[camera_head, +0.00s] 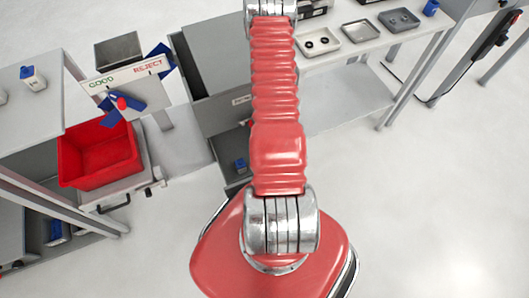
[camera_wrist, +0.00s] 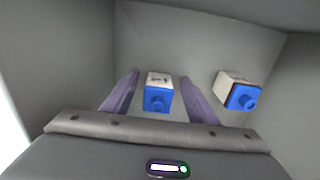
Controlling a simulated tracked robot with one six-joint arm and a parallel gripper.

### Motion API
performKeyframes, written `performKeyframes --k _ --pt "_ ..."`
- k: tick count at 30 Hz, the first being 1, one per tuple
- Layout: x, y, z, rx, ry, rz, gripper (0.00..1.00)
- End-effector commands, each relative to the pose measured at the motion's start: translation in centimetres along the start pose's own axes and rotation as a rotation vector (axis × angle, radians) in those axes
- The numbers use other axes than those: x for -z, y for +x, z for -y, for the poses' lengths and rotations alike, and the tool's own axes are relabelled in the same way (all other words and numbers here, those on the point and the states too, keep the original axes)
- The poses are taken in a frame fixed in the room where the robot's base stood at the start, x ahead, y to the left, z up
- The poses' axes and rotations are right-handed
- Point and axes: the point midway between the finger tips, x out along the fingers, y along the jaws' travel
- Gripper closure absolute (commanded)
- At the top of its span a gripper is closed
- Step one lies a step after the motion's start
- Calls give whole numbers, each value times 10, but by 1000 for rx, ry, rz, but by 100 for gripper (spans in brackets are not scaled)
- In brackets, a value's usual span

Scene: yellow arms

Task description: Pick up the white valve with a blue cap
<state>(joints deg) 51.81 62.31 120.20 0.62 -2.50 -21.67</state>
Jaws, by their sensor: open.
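In the wrist view, a white valve with a blue cap (camera_wrist: 158,93) lies between the two spread fingers of my gripper (camera_wrist: 160,76), with a gap showing on each side. Its blue cap faces my gripper's palm. A second white valve with a blue cap (camera_wrist: 238,92) lies to the right, outside the right finger and tilted. Both are inside a grey-walled container (camera_wrist: 190,35). My gripper is open. In the head view my red arm hides the gripper, which is out of sight. Another white valve with a blue cap (camera_head: 33,78) stands on the left table.
Grey container walls close in left, right and behind the valves. In the head view, a red bin (camera_head: 68,165) stands at left below a GOOD/REJECT sign (camera_head: 125,75). A grey drawer cabinet (camera_head: 222,112) is behind my arm. A table with trays (camera_head: 361,31) is upper right.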

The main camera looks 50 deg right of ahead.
Motion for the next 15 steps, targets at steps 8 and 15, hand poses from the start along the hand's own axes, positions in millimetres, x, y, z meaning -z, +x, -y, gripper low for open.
performKeyframes --k 8,15 --pt "0 0 0 0 -1 0 47" --pt "0 0 0 0 -1 0 47"
